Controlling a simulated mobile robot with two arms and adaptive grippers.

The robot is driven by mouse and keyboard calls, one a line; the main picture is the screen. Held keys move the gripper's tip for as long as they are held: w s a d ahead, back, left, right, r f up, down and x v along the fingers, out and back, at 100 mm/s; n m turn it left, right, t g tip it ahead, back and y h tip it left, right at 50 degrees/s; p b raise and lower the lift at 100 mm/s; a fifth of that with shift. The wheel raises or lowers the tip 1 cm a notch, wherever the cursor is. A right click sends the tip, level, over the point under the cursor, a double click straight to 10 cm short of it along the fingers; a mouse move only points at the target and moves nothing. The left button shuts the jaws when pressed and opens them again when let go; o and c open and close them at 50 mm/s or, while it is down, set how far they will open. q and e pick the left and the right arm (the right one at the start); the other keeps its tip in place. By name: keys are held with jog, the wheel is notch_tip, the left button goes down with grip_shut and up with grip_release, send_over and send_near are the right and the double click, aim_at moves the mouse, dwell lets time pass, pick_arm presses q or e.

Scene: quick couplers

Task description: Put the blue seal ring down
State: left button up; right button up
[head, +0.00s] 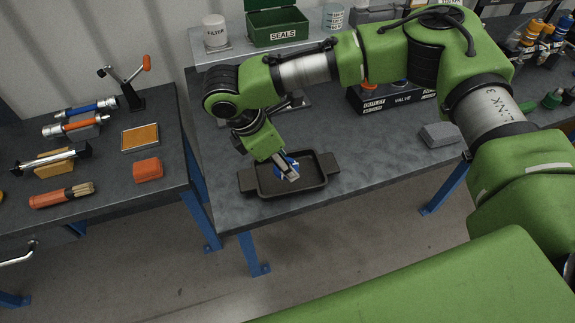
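My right arm comes in from the right and reaches down to the dark tray (258,190) on the front of the right bench. My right gripper (289,172) is over the tray, pointing down. Blue parts of the seal ring (293,165) show at its fingertips, and the fingers appear closed on it. The fingers hide much of the ring. I cannot tell whether the ring touches the tray floor. My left gripper is not in view.
A green SEALS box (277,27) and a FILTER cup (214,31) stand at the back. A VALVE block (400,98) and a grey block (440,134) are right of the tray. A left bench (105,165) holds couplers and an orange block (148,169).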

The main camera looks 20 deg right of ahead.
jog(key=shift+w+d+f, duration=0.25)
jog(key=shift+w+f, duration=0.2)
jog(key=shift+f, duration=0.15)
jog(key=shift+w+d+f, duration=0.25)
jog(key=shift+w+f, duration=0.15)
jog(key=shift+f, duration=0.15)
jog(key=f, duration=0.1)
jog(key=f+p, duration=0.1)
jog(key=f, duration=0.1)
jog(key=shift+w+d, duration=0.2)
jog(key=shift+f, duration=0.45)
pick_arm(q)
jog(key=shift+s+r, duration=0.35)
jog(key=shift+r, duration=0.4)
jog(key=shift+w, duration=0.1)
pick_arm(e)
jog(key=shift+f, duration=0.1)
jog(key=o, duration=1)
jog(key=shift+c, duration=0.2)
